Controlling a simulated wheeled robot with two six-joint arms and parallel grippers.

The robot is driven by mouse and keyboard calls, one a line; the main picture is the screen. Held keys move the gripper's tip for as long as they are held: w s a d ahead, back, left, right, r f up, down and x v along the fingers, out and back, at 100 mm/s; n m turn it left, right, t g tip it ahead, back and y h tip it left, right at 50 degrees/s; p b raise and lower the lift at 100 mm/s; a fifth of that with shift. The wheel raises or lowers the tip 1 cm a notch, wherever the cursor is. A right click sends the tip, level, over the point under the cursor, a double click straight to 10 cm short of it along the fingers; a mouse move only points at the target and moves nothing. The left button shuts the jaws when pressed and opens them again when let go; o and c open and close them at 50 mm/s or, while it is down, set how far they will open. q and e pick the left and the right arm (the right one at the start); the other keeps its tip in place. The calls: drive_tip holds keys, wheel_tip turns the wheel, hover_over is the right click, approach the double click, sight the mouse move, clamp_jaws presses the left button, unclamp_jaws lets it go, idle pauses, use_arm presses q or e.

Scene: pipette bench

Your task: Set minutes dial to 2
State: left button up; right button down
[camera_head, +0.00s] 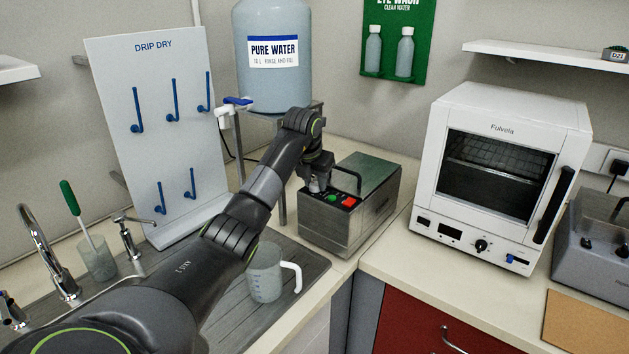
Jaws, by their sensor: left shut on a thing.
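A steel box-shaped machine (325,222) stands on the counter corner, with a green button (332,198), a red button (349,201) and a dark lid (368,172) with a black handle. My left gripper (318,186) points down at the left end of its sloping control panel, left of the green button. It is shut on what seems to be a dial there. The gripper hides most of this dial, so I cannot read its setting or any label. My right gripper is not in view.
A white oven (505,175) with its own black knob (481,246) stands to the right. A beaker (266,272) stands on the draining board beneath my left arm. A water tank (272,80) on a stand and a drip-dry rack (152,75) are behind. The counter before the oven is clear.

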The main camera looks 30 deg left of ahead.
use_arm(q)
drive_tip(key=m, duration=0.2)
drive_tip(key=m+h, duration=0.1)
drive_tip(key=shift+a+r+m, duration=0.1)
drive_tip(key=shift+a+m, duration=0.1)
drive_tip(key=shift+m, duration=0.2)
drive_tip(key=m+h, duration=0.1)
drive_tip(key=m, duration=0.2)
drive_tip(key=shift+m+h, duration=0.3)
drive_tip(key=shift+h, duration=0.1)
drive_tip(key=m+g+h, duration=0.1)
drive_tip(key=m, duration=0.2)
drive_tip(key=shift+w+a+m, duration=0.1)
drive_tip(key=shift+a+m, duration=0.05)
drive_tip(key=shift+m, duration=0.15)
drive_tip(key=shift+w+m+g+h, duration=0.1)
drive_tip(key=shift+m+g+h, duration=0.45)
drive_tip(key=shift+m, duration=1.05)
drive_tip(key=shift+a+m, duration=0.1)
drive_tip(key=shift+m, duration=0.4)
drive_tip(key=o, duration=1)
